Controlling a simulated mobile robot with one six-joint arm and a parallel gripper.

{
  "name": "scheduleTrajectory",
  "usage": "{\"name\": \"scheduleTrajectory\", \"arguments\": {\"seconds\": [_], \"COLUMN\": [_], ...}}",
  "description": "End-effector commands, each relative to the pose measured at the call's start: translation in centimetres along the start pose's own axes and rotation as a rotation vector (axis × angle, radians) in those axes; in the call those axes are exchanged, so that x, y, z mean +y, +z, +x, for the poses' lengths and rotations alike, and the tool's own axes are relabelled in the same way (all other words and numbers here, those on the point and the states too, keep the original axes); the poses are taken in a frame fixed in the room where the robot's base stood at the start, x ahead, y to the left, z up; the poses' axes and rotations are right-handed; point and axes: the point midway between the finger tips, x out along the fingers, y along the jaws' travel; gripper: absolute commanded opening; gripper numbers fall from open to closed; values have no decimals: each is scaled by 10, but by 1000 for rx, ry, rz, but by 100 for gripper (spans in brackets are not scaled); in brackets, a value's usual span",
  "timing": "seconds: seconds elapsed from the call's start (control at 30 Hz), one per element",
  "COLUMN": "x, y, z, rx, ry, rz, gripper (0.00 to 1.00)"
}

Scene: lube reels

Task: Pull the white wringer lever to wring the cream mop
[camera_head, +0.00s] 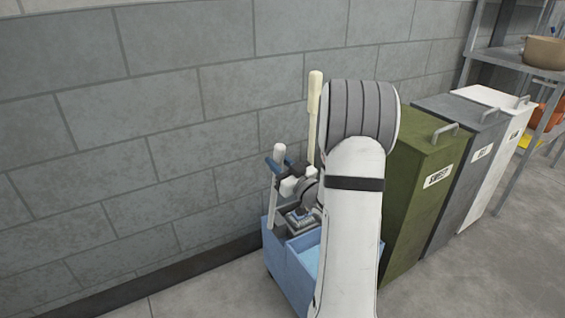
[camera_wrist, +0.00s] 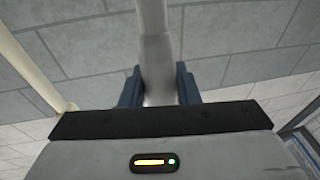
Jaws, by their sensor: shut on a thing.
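The white wringer lever (camera_head: 279,152) stands up at the left of the bucket in the head view. My gripper (camera_head: 278,165), with blue fingers, is shut on it just below its top. In the wrist view the lever (camera_wrist: 157,55) runs up between the two fingers of my gripper (camera_wrist: 159,85). The cream mop's handle (camera_head: 315,108) stands upright just right of my gripper. It also shows in the wrist view as a slanted pole (camera_wrist: 32,70) at the left. The dark wringer (camera_head: 299,217) sits on the blue bucket (camera_head: 290,268); my arm hides part of both, and the mop head cannot be made out.
A grey block wall (camera_head: 160,110) stands close behind the bucket. Olive (camera_head: 422,185), grey (camera_head: 465,150) and white (camera_head: 505,140) bins stand in a row to the right, before a metal shelf (camera_head: 500,58). Bare floor lies at the front left and front right.

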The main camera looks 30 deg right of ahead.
Motion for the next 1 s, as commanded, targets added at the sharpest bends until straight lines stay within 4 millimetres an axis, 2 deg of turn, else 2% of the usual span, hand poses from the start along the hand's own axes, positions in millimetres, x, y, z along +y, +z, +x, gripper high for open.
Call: {"name": "scheduleTrajectory", "arguments": {"seconds": [0.33, 0.7, 1.0], "x": [0, 6, 7], "y": [0, 0, 3], "z": [3, 39, 43], "rx": [-10, -118, -133], "ry": [0, 0, 1], "rz": [3, 19, 21], "gripper": [2, 2, 2]}}
